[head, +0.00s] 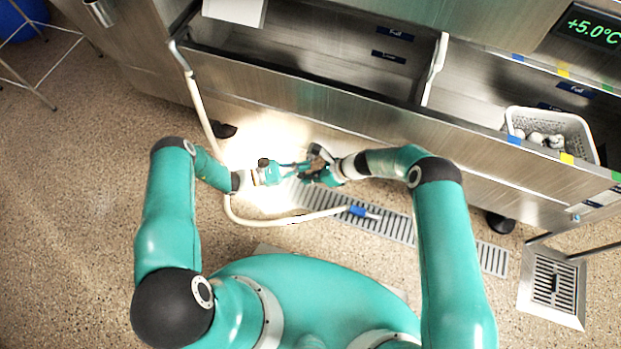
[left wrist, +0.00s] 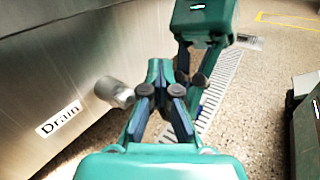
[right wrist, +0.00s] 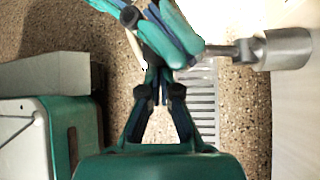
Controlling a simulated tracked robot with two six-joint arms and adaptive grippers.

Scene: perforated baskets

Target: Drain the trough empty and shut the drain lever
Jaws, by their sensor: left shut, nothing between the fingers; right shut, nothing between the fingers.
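The steel trough (head: 300,85) runs across the back of the head view; its left compartment shows bare grey walls, and I cannot make out any water. A grey cylindrical fitting (left wrist: 114,92) sticks out of its front beside the "Drain" label (left wrist: 58,118). It also shows in the right wrist view (right wrist: 288,48), with a short stem toward my left gripper; the lever's position is unclear. My left gripper (head: 298,170) is shut and empty in front of the trough. My right gripper (head: 316,174) is shut and empty, close against it. Whether either touches the lever is hidden.
A pale hose (head: 270,220) hangs from the trough's left end and lies on the floor, its blue-banded end over the long drain grate (head: 400,228). A perforated basket (head: 577,127) with white items sits in the right compartment. A square floor drain (head: 553,285) is at right.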

